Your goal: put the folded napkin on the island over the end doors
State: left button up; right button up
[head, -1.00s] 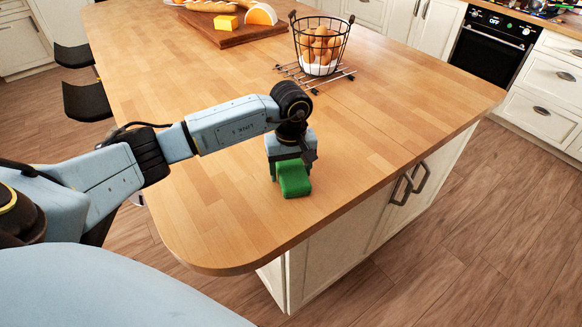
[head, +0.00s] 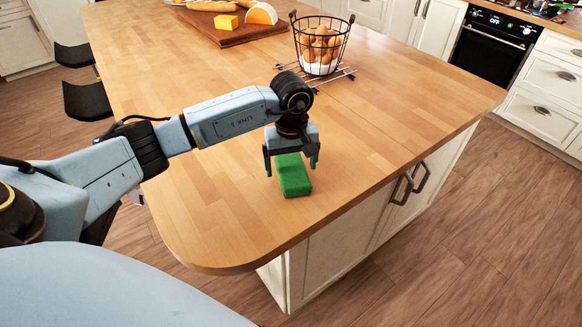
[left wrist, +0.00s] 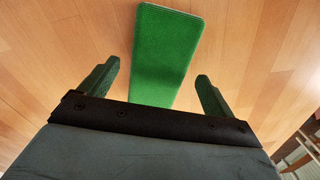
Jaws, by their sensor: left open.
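The folded napkin is a green block-shaped bundle (head: 293,178) lying on the wooden island top (head: 225,205), near the end above the cabinet doors (head: 400,195) with dark handles. It also shows in the left wrist view (left wrist: 165,50), flat on the wood. My left gripper (head: 291,167) is open just above and behind the napkin. Its two fingers stand apart on either side of the napkin, with gaps between, and hold nothing. In the left wrist view the open fingers (left wrist: 158,90) flank the napkin's near part. My right gripper is not in view.
A wire basket of eggs (head: 321,45) stands on a metal rack (head: 335,77) farther back. A wooden board (head: 225,38) with bread and cheese lies at the far end. Dark stools (head: 87,101) stand along the left side. The wood around the napkin is clear.

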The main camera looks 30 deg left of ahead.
aim_at(291, 169)
pick_arm(q)
notch_tip(291, 169, up, 10)
jog(key=shift+r+b, duration=0.25)
jog(key=shift+b, duration=0.05)
